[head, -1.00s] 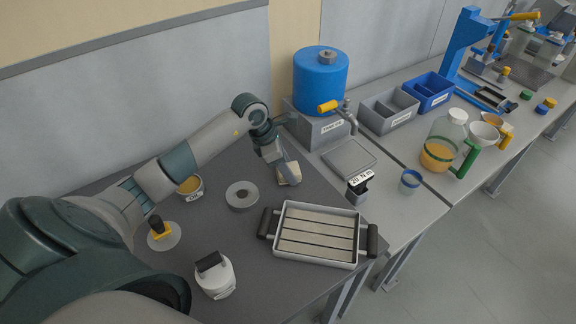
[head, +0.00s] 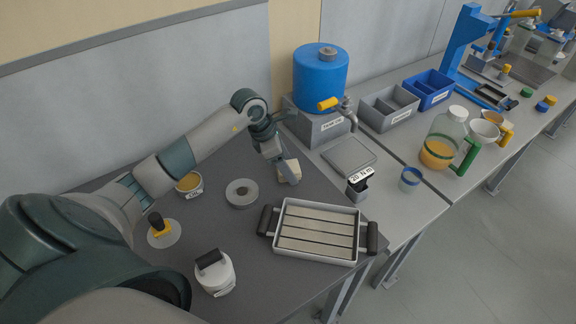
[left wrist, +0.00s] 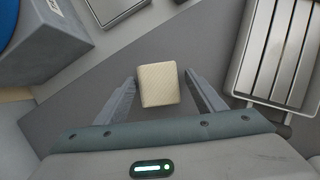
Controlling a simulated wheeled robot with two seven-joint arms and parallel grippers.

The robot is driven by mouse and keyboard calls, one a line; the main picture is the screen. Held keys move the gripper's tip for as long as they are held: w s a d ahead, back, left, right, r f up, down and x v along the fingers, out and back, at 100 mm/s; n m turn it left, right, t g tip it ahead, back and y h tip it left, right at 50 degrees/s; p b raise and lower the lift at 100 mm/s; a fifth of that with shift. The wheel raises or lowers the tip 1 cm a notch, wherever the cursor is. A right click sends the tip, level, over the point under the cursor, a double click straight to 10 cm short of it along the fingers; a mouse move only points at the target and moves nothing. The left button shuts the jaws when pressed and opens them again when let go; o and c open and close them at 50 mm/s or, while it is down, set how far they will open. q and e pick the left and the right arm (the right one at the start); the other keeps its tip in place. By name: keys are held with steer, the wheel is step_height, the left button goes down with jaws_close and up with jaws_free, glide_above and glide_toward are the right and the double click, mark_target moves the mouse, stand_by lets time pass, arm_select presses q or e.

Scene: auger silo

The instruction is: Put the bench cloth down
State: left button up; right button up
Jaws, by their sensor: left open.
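The bench cloth (left wrist: 158,85) is a small cream block-like folded pad. It lies on the dark grey bench top, and in the head view the cloth (head: 290,172) shows just beyond my gripper. My left gripper (left wrist: 162,88) is open in the left wrist view, with one finger on each side of the cloth and a gap on both sides. In the head view the left gripper (head: 286,176) hides part of the cloth. My right gripper is not in view.
A tray with black handles (head: 317,206) stands right of the cloth. A grey ring (head: 232,200) lies to the left. A blue tank (head: 320,80) with a tap stands behind, beside a square metal plate (head: 349,157). Dark bench top in front of the cloth is clear.

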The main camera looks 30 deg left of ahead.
arm_select(q)
steer(key=b+v, duration=0.3)
steer(key=v, duration=0.8)
steer(key=shift+r, duration=0.25)
steer(key=shift+s+f, duration=0.1)
